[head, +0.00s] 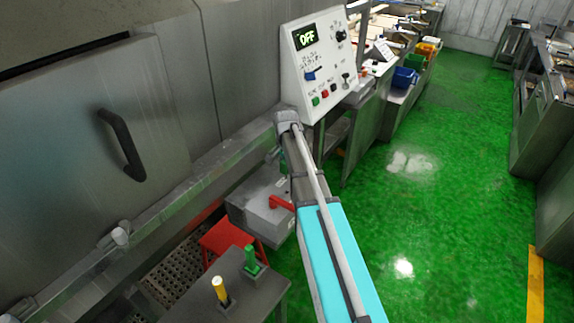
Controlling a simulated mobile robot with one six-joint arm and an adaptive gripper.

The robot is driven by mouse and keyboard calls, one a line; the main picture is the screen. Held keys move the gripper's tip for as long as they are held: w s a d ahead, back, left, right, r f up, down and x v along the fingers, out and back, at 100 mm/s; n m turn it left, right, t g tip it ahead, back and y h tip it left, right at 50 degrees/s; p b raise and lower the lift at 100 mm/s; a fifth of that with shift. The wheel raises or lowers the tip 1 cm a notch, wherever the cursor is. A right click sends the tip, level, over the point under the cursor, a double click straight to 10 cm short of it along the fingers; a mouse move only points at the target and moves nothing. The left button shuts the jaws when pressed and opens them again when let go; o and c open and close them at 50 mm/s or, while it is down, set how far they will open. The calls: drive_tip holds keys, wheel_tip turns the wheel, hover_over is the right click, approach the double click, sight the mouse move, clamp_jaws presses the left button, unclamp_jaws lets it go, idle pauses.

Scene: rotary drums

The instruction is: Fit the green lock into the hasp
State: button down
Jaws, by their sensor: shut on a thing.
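My arm reaches up from the bottom, and its far end stands in front of the drum machine below the control panel. My gripper (276,154) is mostly hidden behind the arm. It is shut on a small green thing (283,163), of which only a patch shows; I cannot tell its full shape. A green piece (251,258) stands upright in a holder on a small grey stand (262,290), with a yellow piece (219,290) beside it, nearer. I cannot make out the hasp.
The control panel (319,52) reads OFF. The machine has a black handle (122,146) and a long metal rail (180,195). A grey box with a red handle (282,203) and a red stool (228,238) stand low behind the arm. The green floor (430,220) at right is clear.

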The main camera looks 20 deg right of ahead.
sight(286, 179)
drive_tip(key=shift+f, duration=0.1)
drive_tip(key=shift+f+b, duration=2.8)
drive_tip(key=shift+b, duration=0.1)
drive_tip(key=shift+d, duration=0.1)
drive_tip(key=shift+f+b, duration=2.65)
drive_tip(key=shift+f, duration=0.05)
idle(0.6)
drive_tip(key=shift+c, duration=1.3)
unclamp_jaws()
drive_tip(key=shift+r, duration=0.2)
